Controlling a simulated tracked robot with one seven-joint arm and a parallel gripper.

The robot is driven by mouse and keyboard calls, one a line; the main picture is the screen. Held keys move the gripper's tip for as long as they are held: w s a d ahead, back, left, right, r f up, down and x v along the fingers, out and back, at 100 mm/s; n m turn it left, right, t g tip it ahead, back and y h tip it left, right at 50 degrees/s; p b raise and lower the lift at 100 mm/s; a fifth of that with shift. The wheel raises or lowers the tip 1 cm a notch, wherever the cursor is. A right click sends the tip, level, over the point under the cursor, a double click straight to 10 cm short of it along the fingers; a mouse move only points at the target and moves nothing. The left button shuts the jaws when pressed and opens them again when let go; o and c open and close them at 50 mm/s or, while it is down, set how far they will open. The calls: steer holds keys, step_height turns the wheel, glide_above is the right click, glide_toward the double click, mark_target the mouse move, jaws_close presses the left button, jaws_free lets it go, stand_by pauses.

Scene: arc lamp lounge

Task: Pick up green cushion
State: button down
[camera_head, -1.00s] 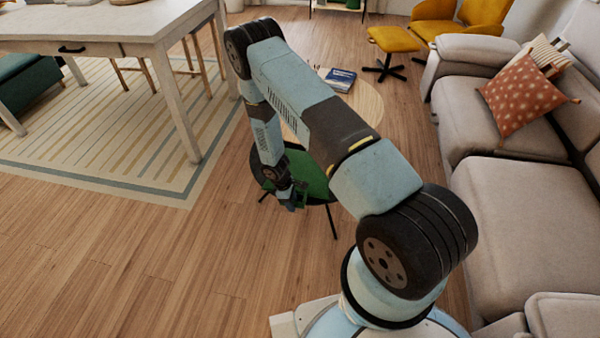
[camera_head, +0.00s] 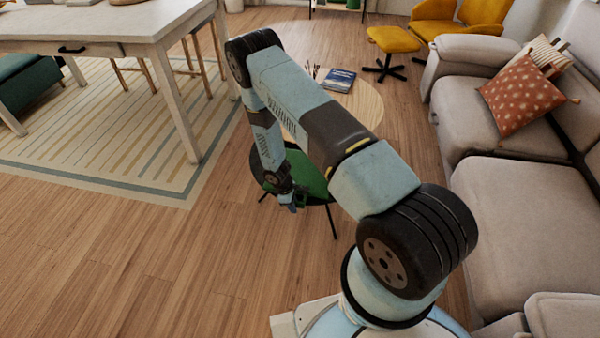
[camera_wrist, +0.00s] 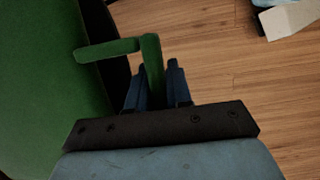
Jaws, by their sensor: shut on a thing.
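The green cushion (camera_head: 312,176) lies on a dark round seat or small table with thin black legs, partly behind my arm. In the wrist view the cushion (camera_wrist: 40,90) fills the left side. A green strap-like loop (camera_wrist: 108,49) sticks out from its edge. My gripper (camera_wrist: 156,82) is shut on the end of this loop, which stands between the two dark blue fingers. In the head view my gripper (camera_head: 292,203) is small, low at the front left edge of the cushion. Whether the cushion is lifted off its support cannot be told.
A round wooden table (camera_head: 365,105) with a blue book (camera_head: 339,79) stands just behind. A grey sofa (camera_head: 520,205) with a rust dotted cushion (camera_head: 522,96) runs along the right. A white table (camera_head: 130,22) stands at the left. The wooden floor at the front left is clear.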

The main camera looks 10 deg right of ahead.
stand_by(0.4)
steer(key=shift+w+r, duration=0.1)
steer(key=shift+r, duration=0.5)
steer(key=s+d+r, duration=0.2)
steer(key=s+r, duration=1)
steer(key=s, duration=0.2)
steer(key=w+d+r+m+g+y, duration=0.1)
steer(key=w+d+r+m, duration=0.2)
steer(key=w+r+m, duration=0.3)
steer(key=w+d+r+m+y, duration=0.2)
steer(key=w+r+m, duration=0.5)
steer(key=w+r, duration=0.4)
steer(key=w+d, duration=0.1)
steer(key=w, duration=0.3)
steer(key=shift+w+d+r+g, duration=0.15)
steer(key=shift+r+g, duration=0.15)
steer(key=shift+g, duration=0.1)
